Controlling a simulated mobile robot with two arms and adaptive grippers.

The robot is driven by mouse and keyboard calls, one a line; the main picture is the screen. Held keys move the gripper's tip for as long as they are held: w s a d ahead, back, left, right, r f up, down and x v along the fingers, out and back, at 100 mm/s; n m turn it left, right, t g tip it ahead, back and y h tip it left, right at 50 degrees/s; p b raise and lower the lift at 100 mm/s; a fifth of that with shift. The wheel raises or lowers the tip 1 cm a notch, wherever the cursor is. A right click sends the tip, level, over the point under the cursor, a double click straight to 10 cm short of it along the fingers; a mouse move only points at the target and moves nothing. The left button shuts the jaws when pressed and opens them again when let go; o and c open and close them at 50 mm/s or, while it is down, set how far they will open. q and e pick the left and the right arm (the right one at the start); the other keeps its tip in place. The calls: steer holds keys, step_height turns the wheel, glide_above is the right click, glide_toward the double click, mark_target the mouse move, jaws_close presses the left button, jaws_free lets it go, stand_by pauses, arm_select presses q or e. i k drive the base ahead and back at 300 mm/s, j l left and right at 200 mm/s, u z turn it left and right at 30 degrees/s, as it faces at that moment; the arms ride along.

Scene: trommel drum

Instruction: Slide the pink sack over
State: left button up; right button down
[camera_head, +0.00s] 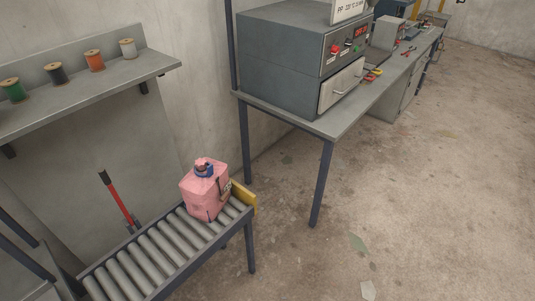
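The pink sack (203,193) stands upright on the roller conveyor (155,247), close to its far right end. It is boxy, with a gathered top tied by a blue band. A small brownish item shows on its right side; I cannot tell what it is. A yellow end stop (244,198) closes the conveyor's end just beside the sack. Neither of my grippers shows in the head view. Nothing of mine touches the sack's visible faces.
A grey workbench (340,122) with a dark oven-like machine (300,50) stands behind to the right. A wall shelf (90,90) holds several spools. A red-handled tool (118,200) leans behind the conveyor. The floor (420,220) at right is mostly clear, with small scraps.

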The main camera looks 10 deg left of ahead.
mark_target(206, 184)
steer(key=i+l+z, duration=0.25)
steer(key=i+z, duration=0.65)
steer(key=i+l+u, duration=0.1)
steer(key=i+u, duration=0.2)
steer(key=i+l+u, duration=0.15)
steer(key=i+u, duration=0.35)
steer(key=u, duration=0.25)
steer(key=i+u, duration=0.1)
steer(key=u, duration=0.3)
steer(key=i+l+u, duration=0.1)
steer(key=u, duration=0.35)
steer(key=i+l+u, duration=0.1)
steer(key=u, duration=0.3)
steer(key=l+u, duration=0.25)
steer(key=u, duration=0.15)
steer(key=i, duration=0.05)
